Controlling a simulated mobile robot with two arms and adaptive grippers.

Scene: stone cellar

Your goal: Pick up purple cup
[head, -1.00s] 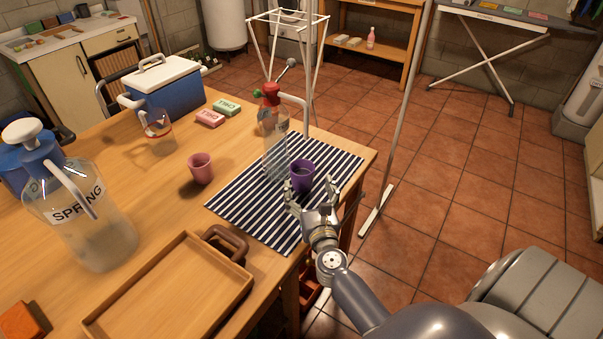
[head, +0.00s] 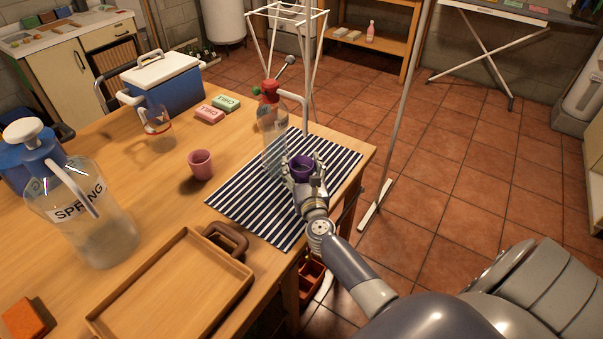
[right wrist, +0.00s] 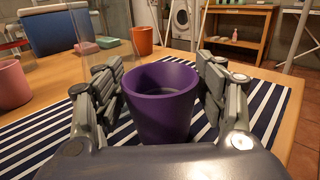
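The purple cup (head: 301,167) stands upright on the navy-and-white striped mat (head: 243,205) at the table's right end. My right gripper (head: 304,172) is around it, one finger on each side. In the right wrist view the purple cup (right wrist: 163,100) sits between the two open fingers of the right gripper (right wrist: 163,88). A small gap shows at its right side; at its left side I cannot tell whether the finger touches. Its inside looks empty. My left gripper is not in any view.
A clear pump bottle with a red top (head: 272,125) stands just behind the cup. A pink cup (head: 201,164), a wooden tray (head: 190,245) and a large SPRING jug (head: 85,215) stand to the left on the table (head: 165,190). A thin pole (head: 392,145) rises beyond the table's right edge.

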